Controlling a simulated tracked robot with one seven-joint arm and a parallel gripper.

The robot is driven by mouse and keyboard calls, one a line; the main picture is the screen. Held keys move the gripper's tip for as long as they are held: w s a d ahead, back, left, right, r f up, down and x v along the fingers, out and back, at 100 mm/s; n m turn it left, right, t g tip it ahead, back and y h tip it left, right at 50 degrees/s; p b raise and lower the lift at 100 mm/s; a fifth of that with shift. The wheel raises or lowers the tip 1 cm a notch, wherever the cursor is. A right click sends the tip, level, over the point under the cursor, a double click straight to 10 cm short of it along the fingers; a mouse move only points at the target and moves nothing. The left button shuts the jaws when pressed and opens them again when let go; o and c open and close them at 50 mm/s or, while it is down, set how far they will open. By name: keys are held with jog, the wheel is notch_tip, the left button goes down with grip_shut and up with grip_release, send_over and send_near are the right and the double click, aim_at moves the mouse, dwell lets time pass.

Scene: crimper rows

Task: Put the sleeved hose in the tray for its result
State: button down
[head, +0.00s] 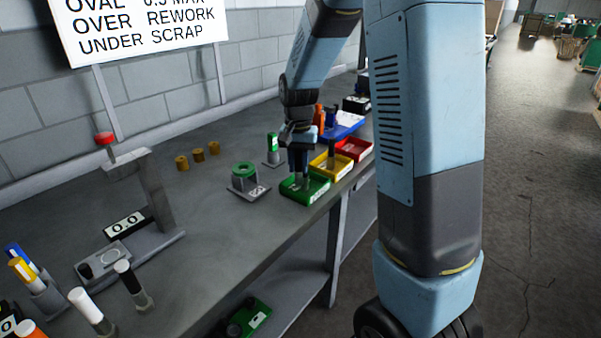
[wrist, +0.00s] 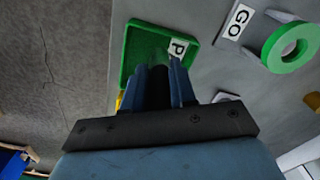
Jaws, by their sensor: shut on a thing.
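My gripper (head: 299,172) is over the green tray (head: 318,192), the nearest of three coloured trays, with its fingers pointing down. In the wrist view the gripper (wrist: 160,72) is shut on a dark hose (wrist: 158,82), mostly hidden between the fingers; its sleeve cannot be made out. The green tray (wrist: 132,50) lies beyond the fingertips, with a white label showing a P. I cannot tell whether the hose touches the tray floor. The yellow tray (head: 342,168) and red tray (head: 362,146) stand behind the green one.
A green ring gauge (head: 244,170) marked GO stands left of the tray. A green-topped post (head: 273,148) is behind it. A press-like gauge (head: 150,195) reading 0.0 and several stood-up hoses are at the left. Three brass pieces (head: 198,155) lie near the wall. The bench's front edge is close.

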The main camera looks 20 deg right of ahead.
aim_at(298, 171)
jog(key=shift+f, duration=1.55)
jog(key=shift+f, duration=0.1)
jog(key=c, duration=0.9)
grip_release()
